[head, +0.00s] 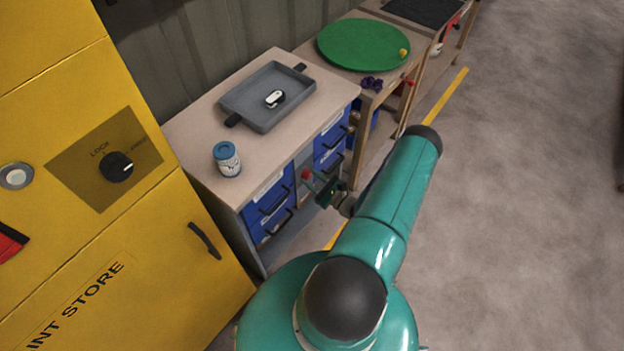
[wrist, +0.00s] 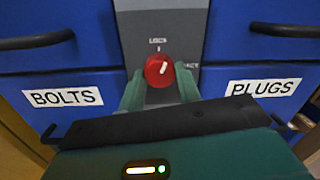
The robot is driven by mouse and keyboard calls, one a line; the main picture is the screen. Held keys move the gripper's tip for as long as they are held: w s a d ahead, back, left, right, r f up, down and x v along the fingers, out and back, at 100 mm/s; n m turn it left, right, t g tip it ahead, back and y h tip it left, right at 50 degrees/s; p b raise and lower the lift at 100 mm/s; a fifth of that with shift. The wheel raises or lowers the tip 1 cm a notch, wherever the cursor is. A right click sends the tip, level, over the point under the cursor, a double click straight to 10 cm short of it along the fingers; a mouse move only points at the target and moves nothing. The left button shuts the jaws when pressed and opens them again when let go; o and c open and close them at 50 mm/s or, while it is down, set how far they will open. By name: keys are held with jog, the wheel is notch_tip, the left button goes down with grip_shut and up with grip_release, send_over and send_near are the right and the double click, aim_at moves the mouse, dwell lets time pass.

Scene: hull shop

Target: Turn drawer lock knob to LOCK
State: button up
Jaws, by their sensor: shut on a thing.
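The red drawer lock knob (wrist: 159,71) sits on a grey panel (wrist: 136,32) between two blue drawer fronts in the wrist view. Its white pointer mark points up and slightly right. A small blurred label stands above it, and another at its right is partly hidden. My gripper (wrist: 160,84) has one green finger on each side of the knob and is shut on it. In the head view the red knob (head: 307,174) shows on the bench front, with my gripper (head: 319,184) at it.
Drawers labelled BOLTS (wrist: 63,97) and PLUGS (wrist: 262,87) have protruding black handles. The bench (head: 190,125) holds a grey tray (head: 240,99) and a blue-lidded jar (head: 227,160). A yellow cabinet (head: 150,232) at left has a black knob (head: 116,167). Floor at right is clear.

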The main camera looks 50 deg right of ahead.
jog(key=shift+d+n+y, duration=0.1)
jog(key=shift+n+y, duration=0.2)
jog(key=shift+n, duration=2.2)
jog(key=o, duration=1)
jog(key=s, duration=0.9)
jog(key=s+d+f, duration=0.1)
jog(key=s, duration=0.3)
jog(key=shift+s+d+f, duration=0.1)
jog(key=shift+s, duration=0.3)
jog(key=shift+s, duration=0.1)
